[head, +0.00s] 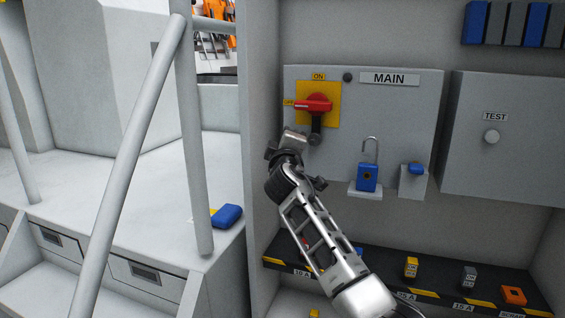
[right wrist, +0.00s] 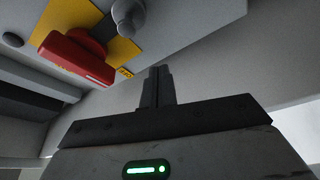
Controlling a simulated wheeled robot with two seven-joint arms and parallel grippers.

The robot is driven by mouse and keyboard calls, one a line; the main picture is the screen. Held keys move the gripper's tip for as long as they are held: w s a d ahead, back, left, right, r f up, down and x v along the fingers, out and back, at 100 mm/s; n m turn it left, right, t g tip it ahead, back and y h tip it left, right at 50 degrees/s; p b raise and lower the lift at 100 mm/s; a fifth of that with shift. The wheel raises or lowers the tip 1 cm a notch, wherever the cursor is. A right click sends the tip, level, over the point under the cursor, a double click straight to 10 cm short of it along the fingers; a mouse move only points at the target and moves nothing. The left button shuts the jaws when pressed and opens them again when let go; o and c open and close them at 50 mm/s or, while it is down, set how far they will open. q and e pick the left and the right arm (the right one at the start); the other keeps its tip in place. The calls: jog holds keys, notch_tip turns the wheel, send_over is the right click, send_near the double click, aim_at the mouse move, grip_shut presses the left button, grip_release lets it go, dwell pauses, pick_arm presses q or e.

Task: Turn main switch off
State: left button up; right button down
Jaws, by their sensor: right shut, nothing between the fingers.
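The main switch has a red handle (head: 313,103) on a yellow plate (head: 331,88), on the grey box labelled MAIN. The handle lies about level, its end pointing left at the OFF label (head: 289,103); the ON label (head: 318,77) is above. My right gripper (head: 292,139) is just below and left of the handle, apart from it. In the right wrist view the shut, empty fingers (right wrist: 157,88) are to the right of the red handle (right wrist: 78,58), with a visible gap. My left gripper is not in view.
A blue padlock (head: 367,177) with its shackle up stands on a small ledge, beside a blue item (head: 416,169) on another bracket. A TEST box (head: 510,150) is at right. White railings (head: 130,170) stand at left. A striped tray (head: 440,290) with small tags lies below.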

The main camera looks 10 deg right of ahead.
jog(key=r+v, duration=0.1)
jog(key=v, duration=0.9)
jog(key=s+f+m+g+y, duration=0.15)
jog(key=s+f, duration=0.45)
jog(key=f, duration=0.7)
jog(key=s+f+m+g+y, duration=0.1)
jog(key=s+f+g+y, duration=0.3)
jog(key=f, duration=0.9)
jog(key=s+f+m+g, duration=0.1)
jog(key=s+f, duration=0.3)
jog(key=s, duration=0.4)
jog(key=s+f+m+y, duration=0.1)
jog(key=s+f+m, duration=0.2)
jog(key=s, duration=0.5)
jog(key=s+f+m+g+y, duration=0.1)
jog(key=s+f+m, duration=0.1)
jog(key=s+f, duration=0.4)
jog(key=shift+s+a+g, duration=0.35)
jog(key=shift+s+a, duration=0.05)
jog(key=shift+s, duration=0.8)
